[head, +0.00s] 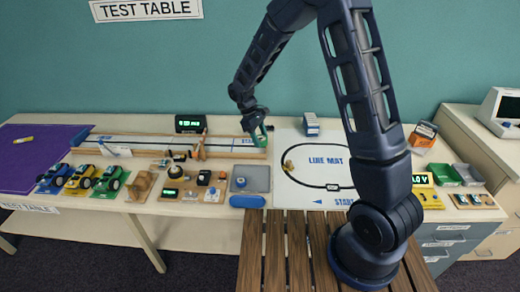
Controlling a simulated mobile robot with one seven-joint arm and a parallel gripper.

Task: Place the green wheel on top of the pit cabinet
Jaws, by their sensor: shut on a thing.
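My gripper (261,137) is far out over the back of the test table, shut on a small green thing (258,141) that looks like the green wheel. It is seen small, and the jaws partly hide it. It is held near the right end of the wooden-edged track; I cannot tell whether it touches anything. A grey-blue drawer cabinet (447,246) stands at the lower right, partly behind my arm. Its labels are too small to read, so I cannot tell for certain that it is the pit cabinet.
The test table (110,207) holds toy cars (80,177), small devices and a grey tray (262,179). A white line mat (312,150) lies right of the gripper. At right are green and grey bins (444,175) and a cream counter (470,121) with a monitor (503,111).

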